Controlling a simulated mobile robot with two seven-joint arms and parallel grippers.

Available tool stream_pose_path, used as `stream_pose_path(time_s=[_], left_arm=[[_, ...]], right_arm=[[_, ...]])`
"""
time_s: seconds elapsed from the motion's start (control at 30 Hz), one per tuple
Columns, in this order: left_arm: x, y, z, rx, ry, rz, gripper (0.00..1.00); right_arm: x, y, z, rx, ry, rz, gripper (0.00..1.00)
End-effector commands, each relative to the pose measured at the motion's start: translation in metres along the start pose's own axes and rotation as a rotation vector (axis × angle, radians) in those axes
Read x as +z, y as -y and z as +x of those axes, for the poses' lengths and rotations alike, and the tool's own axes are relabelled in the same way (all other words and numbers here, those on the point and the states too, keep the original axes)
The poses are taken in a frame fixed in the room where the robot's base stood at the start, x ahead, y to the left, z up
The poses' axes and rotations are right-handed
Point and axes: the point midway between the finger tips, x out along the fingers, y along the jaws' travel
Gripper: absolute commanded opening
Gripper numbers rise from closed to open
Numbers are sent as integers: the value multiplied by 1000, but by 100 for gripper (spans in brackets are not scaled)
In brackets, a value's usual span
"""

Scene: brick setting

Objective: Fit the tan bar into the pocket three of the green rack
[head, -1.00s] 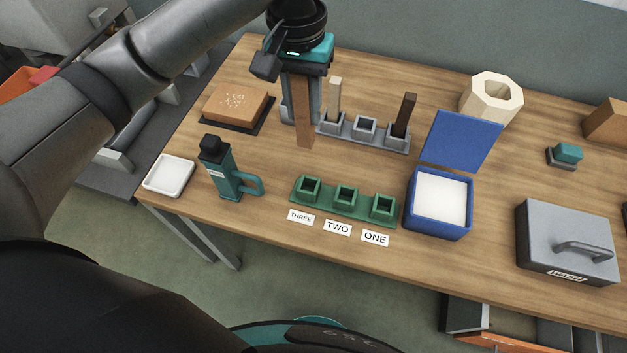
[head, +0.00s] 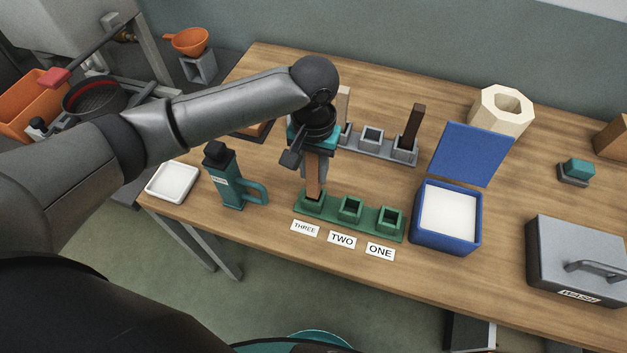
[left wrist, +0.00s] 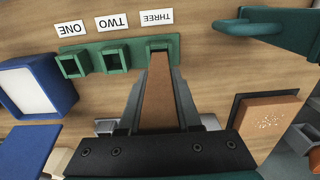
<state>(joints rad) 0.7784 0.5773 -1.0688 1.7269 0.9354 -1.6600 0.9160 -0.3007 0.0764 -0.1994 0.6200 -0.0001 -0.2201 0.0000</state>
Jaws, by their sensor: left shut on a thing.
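The tan bar (head: 313,172) is upright in my left gripper (head: 313,183), which is shut on it. The left wrist view also shows the tan bar (left wrist: 158,98) between the fingers of my left gripper (left wrist: 157,82). The green rack (head: 331,211) lies near the table's front edge, with pockets labelled THREE, TWO and ONE. The bar's lower end meets pocket three (head: 311,204) in the picture; I cannot tell how deep it sits, if at all. Pockets two (head: 350,209) and one (head: 391,217) look empty. My right gripper is not in view.
A teal bottle with a handle (head: 228,186) stands just left of the rack. A blue open box (head: 446,238) stands to the right. Behind is a grey rack (head: 376,148) holding a pale bar and a dark bar (head: 414,124). A white dish (head: 172,181) is at the left.

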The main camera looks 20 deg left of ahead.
Motion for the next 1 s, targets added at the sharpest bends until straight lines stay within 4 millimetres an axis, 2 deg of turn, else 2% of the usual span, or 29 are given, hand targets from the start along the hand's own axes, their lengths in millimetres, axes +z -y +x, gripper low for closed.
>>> stream_pose_path(time_s=[0.3,0.67,0.7,0.93,1.0], left_arm=[[1,0,41,-1,1,1,0],[0,0,43,0,1,0,0],[0,0,43,0,0,1,37],[0,0,43,0,0,1,62],[0,0,43,0,0,1,62]], right_arm=[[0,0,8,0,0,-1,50],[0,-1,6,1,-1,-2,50],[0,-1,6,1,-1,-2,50],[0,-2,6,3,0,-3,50],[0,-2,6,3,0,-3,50]])
